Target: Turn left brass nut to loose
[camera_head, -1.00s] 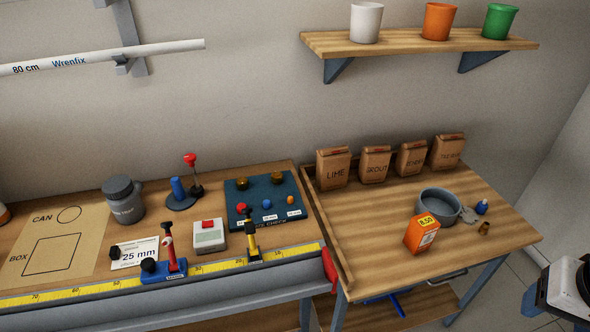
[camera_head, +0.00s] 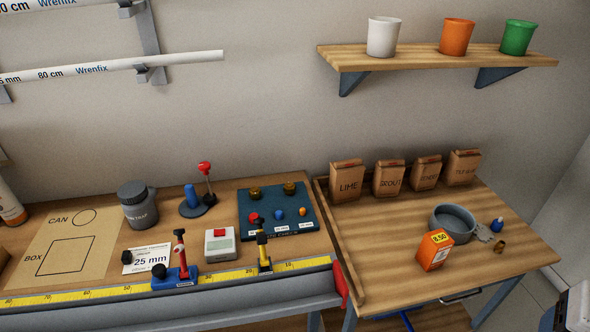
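The left brass nut (camera_head: 254,192) sits at the upper left of a dark blue check board (camera_head: 283,226) on the workbench. A second brass nut (camera_head: 290,187) sits to its right near the board's top edge. Below them on the board are a red knob (camera_head: 253,217), a blue knob (camera_head: 279,214) and a small orange one (camera_head: 303,211), with white labels. The markings around the nuts are too small to read. My gripper is not in view; only a white and dark piece, which may be my arm, shows at the lower right edge.
A yellow tape scale with a red-and-blue stop (camera_head: 178,270) and a yellow-black stop (camera_head: 264,252) runs along the bench front. A grey box with a red button (camera_head: 219,243) and a red-topped lever (camera_head: 206,178) stand left of the board. An orange box (camera_head: 435,251) stands on the right table.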

